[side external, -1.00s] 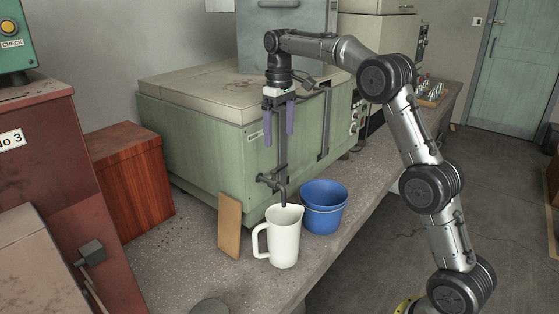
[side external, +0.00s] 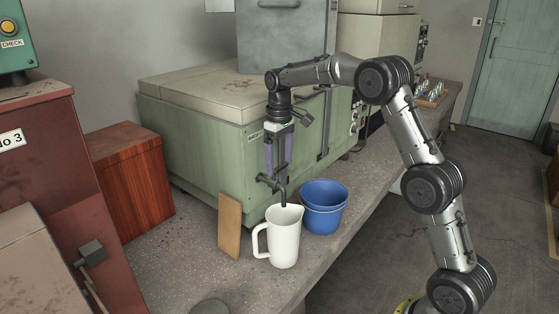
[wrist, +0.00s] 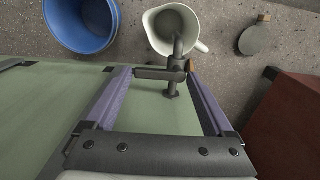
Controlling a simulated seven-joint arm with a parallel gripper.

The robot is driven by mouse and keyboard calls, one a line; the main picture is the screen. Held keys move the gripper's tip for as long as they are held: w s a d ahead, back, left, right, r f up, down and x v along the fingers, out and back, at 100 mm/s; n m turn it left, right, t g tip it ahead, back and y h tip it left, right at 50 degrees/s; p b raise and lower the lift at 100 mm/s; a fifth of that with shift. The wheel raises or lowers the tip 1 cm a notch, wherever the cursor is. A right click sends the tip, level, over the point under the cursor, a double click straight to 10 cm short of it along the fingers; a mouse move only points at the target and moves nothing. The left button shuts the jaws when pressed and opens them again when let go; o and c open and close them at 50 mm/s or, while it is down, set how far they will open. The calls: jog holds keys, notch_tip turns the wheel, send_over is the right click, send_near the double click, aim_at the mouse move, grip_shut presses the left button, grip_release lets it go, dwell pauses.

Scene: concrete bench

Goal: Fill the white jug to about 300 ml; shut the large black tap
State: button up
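The white jug (side external: 284,241) stands upright on the bench under the spout of the black tap (side external: 272,183). In the wrist view I look down into the jug (wrist: 158,40); its interior looks grey and I cannot read a level. No stream is clear to see. The tap (wrist: 160,73) sticks out from the green cabinet, and its handle lies crosswise. My gripper (side external: 278,170) points down just above the tap. In the wrist view its purple fingers (wrist: 158,71) are apart, with the tap handle between their tips and nothing gripped.
Nested blue buckets (side external: 323,208) stand right of the jug, close to it. A wooden board (side external: 229,226) leans on the green cabinet (side external: 205,140) at left. A grey round object (wrist: 255,40) lies on the bench. A reddish-brown box (side external: 132,182) stands further left.

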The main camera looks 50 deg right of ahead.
jog(key=c, duration=0.9)
jog(key=shift+s+m, duration=0.2)
jog(key=shift+m, duration=0.8)
jog(key=shift+s+m, duration=0.2)
jog(key=shift+m, duration=0.8)
jog(key=o, duration=1.2)
jog(key=shift+r, duration=0.1)
notch_tip(320, 180, up, 14)
jog(key=shift+f, duration=0.1)
